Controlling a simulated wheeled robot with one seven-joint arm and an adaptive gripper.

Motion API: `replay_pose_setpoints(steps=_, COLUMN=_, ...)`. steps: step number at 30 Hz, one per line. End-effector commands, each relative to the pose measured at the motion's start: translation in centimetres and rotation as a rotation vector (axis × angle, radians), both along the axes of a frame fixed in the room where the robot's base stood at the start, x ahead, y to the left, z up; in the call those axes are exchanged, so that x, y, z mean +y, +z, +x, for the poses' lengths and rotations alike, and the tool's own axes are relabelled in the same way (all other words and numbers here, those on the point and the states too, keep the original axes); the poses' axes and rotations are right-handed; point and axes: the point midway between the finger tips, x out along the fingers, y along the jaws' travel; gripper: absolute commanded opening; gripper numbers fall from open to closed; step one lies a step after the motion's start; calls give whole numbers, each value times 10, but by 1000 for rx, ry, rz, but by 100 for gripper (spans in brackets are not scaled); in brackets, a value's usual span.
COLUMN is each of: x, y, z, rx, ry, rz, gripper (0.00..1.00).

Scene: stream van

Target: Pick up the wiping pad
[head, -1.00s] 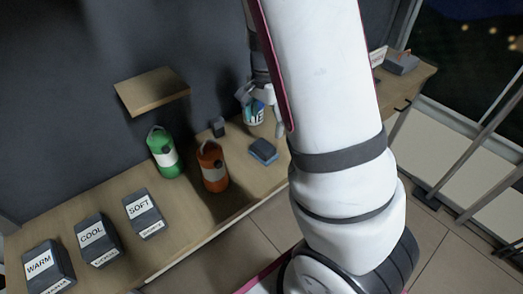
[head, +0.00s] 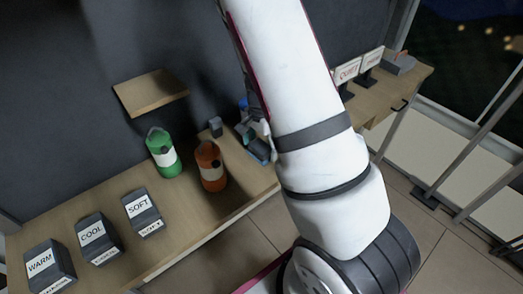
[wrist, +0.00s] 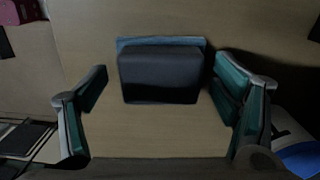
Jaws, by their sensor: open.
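The wiping pad (wrist: 160,76) is a dark grey block with a blue-teal layer along one edge. In the wrist view it lies flat on the wooden counter, between the two fingers of my gripper (wrist: 166,92). The fingers are open, one on each side of the pad, with a visible gap on the left and a smaller gap on the right. In the head view the pad's blue edge (head: 259,151) shows beside my gripper (head: 256,140), mostly covered by it and my arm.
An orange bottle (head: 210,168) and a green bottle (head: 162,153) stand to the left on the counter (head: 185,215). Blocks labelled SOFT (head: 143,213), COOL (head: 97,238) and WARM (head: 48,268) stand further left. A shelf (head: 152,92) juts above.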

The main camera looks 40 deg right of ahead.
Motion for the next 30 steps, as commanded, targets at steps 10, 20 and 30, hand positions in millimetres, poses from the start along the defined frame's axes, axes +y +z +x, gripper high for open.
replay_pose_setpoints(steps=10, x=0, y=0, z=0, rx=0, ry=1, rz=0, gripper=32)
replay_pose_setpoints(steps=20, x=0, y=1, z=0, rx=0, ry=1, rz=0, gripper=30)
replay_pose_setpoints(steps=30, x=0, y=23, z=2, rx=-4, ry=2, rz=-2, gripper=30)
